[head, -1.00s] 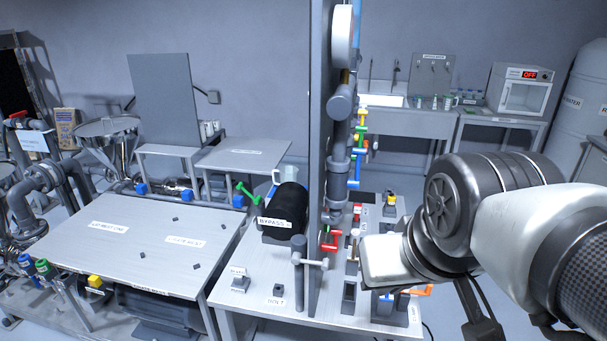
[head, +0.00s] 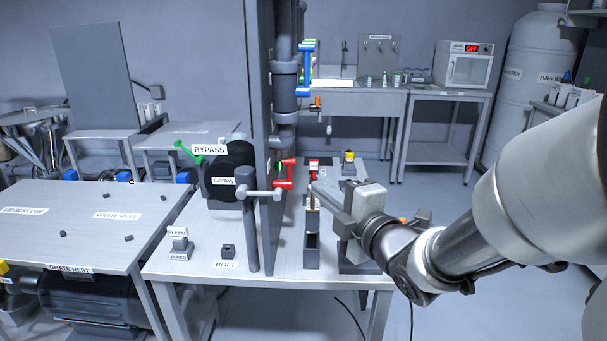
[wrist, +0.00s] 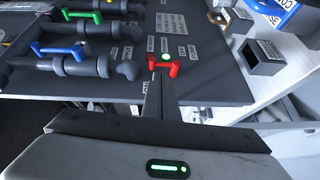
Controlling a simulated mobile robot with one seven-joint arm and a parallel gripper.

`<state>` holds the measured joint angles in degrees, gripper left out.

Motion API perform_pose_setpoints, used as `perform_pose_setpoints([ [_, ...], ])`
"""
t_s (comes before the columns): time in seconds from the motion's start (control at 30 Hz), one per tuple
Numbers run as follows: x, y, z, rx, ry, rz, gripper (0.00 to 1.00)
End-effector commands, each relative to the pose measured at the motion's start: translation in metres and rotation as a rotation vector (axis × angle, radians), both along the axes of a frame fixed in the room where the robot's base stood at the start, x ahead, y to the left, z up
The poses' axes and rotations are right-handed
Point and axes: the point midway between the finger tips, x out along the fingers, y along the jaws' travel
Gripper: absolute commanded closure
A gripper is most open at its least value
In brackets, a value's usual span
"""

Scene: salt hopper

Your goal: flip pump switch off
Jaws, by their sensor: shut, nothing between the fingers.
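A red handle (head: 287,173) stands out from the upright grey panel (head: 262,100). My gripper (head: 318,188) is shut and empty, just right of the red handle in the head view. In the wrist view its closed fingers (wrist: 160,82) point at the red handle and overlap its underside; I cannot tell whether they touch.
Blue (wrist: 60,49) and green (wrist: 82,16) valve handles on pipes are left of the lamp in the wrist view. The bench (head: 200,270) holds a dark open box (head: 312,250) and a black cylinder (head: 228,180). Open floor lies to the right.

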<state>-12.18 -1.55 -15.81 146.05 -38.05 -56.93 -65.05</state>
Motion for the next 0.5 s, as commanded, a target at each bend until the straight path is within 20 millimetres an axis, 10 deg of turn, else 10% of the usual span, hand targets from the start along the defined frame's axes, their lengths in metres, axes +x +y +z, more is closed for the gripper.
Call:
perform_pose_setpoints([
  [0.5,-0.006,0.017,-0.011,-0.038,-0.089,0.077,1.00],
])
